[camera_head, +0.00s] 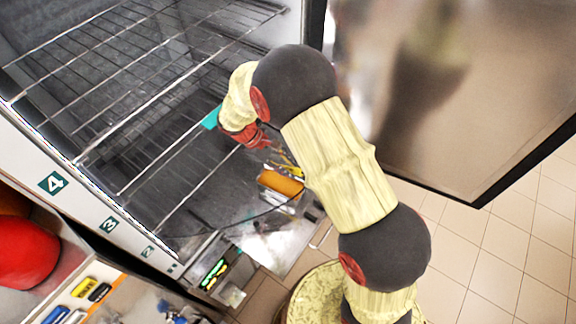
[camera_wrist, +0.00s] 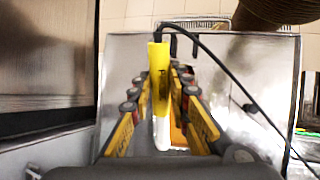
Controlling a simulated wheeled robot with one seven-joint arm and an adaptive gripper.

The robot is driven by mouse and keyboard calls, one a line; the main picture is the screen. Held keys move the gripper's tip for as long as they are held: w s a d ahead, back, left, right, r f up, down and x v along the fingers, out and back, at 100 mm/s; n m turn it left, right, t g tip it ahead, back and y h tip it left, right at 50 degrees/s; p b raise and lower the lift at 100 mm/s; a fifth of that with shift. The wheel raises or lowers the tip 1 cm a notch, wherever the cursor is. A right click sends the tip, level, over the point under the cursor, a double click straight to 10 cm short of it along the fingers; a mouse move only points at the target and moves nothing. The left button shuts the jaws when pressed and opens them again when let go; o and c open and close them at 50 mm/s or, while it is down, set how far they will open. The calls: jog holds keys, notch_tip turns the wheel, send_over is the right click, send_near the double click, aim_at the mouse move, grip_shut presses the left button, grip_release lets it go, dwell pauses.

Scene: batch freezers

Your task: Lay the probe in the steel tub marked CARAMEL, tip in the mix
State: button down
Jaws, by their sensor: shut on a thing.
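My gripper (camera_wrist: 160,90) is shut on a yellow probe (camera_wrist: 158,62) in the wrist view. A black cable (camera_wrist: 222,66) leaves the probe's upper end and curves off to the lower right. In the head view my gripper (camera_head: 283,160) hangs beside the open cabinet, its yellow fingers partly hidden by my arm. Just below the fingers is a small rectangular orange area (camera_head: 281,183), perhaps the mix in a tub. A little orange (camera_wrist: 178,134) shows behind the probe in the wrist view. I can read no CARAMEL mark; the probe's tip is not clear.
Wire racks (camera_head: 110,85) fill the open cabinet at left, its edge marked with numbers. A steel door (camera_head: 440,90) stands open at upper right. A steel surface (camera_head: 285,240) lies below the orange area. A red rounded object (camera_head: 25,252) sits at lower left. Tiled floor is clear at right.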

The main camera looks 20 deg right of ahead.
notch_tip(320, 180, down, 11)
jog(key=b, duration=0.6)
dwell(0.6)
jog(key=shift+r, duration=0.1)
jog(key=c, duration=1.7)
grip_release()
jog(key=shift+o, duration=0.4)
notch_tip(320, 180, up, 10)
